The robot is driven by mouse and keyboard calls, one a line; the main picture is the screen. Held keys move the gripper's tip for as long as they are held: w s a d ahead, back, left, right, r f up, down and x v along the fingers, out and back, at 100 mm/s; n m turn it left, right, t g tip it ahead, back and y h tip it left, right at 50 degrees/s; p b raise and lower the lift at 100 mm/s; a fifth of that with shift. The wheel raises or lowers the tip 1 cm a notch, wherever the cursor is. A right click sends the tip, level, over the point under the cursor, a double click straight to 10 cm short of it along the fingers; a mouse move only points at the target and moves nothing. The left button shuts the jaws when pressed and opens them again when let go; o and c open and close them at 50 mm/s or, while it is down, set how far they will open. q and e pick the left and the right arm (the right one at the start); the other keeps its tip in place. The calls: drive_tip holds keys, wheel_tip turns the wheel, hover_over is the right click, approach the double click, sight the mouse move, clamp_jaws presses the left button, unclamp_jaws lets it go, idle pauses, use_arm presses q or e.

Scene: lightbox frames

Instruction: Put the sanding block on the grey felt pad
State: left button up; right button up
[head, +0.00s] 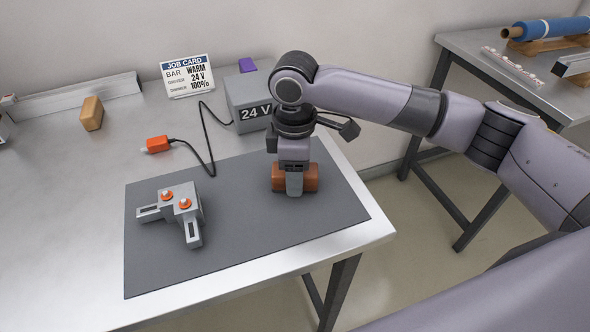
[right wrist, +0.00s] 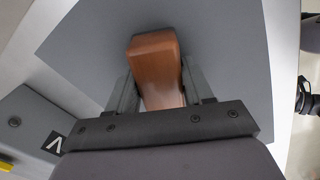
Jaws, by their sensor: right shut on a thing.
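The sanding block, a reddish-brown block (head: 311,178), is between the fingers of my right gripper (head: 294,190) over the right part of the grey felt pad (head: 250,245). The right gripper points down and is shut on the block. In the right wrist view the block (right wrist: 156,66) stands between the two fingers (right wrist: 158,90), with the grey pad (right wrist: 225,50) behind it. I cannot tell whether the block's underside touches the pad. My left gripper is not in view.
A grey fixture with orange knobs (head: 183,213) sits on the pad's left part. A grey 24 V box (head: 245,95), an orange connector (head: 157,144) on a black cable, a job card (head: 187,76) and a tan block (head: 92,113) stand behind. The pad's middle is clear.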

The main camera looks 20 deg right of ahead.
drive_tip(key=o, duration=0.9)
drive_tip(key=shift+o, duration=0.2)
wheel_tip(320, 180, up, 12)
drive_tip(key=shift+p, duration=0.3)
